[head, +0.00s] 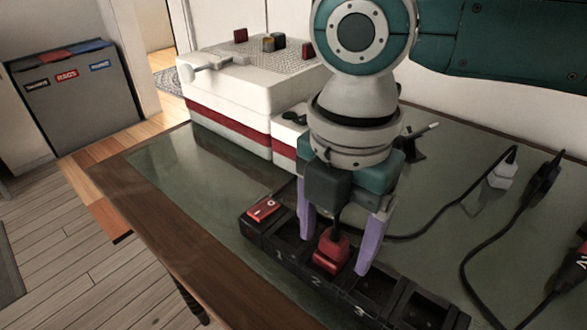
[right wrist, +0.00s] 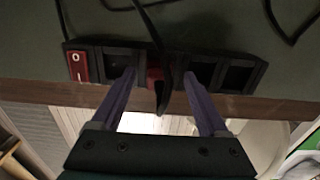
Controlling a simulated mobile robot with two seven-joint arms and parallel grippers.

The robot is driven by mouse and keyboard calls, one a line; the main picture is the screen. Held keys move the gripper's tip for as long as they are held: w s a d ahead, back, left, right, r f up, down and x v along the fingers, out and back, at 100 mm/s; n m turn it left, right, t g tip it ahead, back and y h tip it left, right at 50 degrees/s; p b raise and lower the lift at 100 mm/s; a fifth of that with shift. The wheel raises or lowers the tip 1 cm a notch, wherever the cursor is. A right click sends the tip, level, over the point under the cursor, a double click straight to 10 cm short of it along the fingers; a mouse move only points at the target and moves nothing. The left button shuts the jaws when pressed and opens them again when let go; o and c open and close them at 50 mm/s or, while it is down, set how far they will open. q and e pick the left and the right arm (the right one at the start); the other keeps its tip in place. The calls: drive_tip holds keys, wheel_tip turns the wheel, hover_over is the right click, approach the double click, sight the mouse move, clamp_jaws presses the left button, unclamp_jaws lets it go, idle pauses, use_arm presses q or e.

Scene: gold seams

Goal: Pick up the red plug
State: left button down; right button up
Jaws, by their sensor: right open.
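The red plug (head: 331,250) sits in the black power strip (head: 265,233) near the number 2 mark, its dark cord rising from its top. My right gripper (head: 338,243) is above the strip with its purple fingers open, one on each side of the plug. In the right wrist view the red plug (right wrist: 154,76) shows between the open fingers (right wrist: 160,85), partly hidden by a dark cord. I cannot tell whether the fingers touch it. My left gripper is not in view.
A red switch (head: 264,208) is at the strip's left end. A white plug (head: 503,174) and a black plug (head: 546,175) with cords lie to the right. A white and red box (head: 232,122) stands behind. The table's left part is clear.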

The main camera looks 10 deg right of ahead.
drive_tip(key=shift+f, duration=0.1)
drive_tip(key=shift+c, duration=0.2)
clamp_jaws()
idle(0.4)
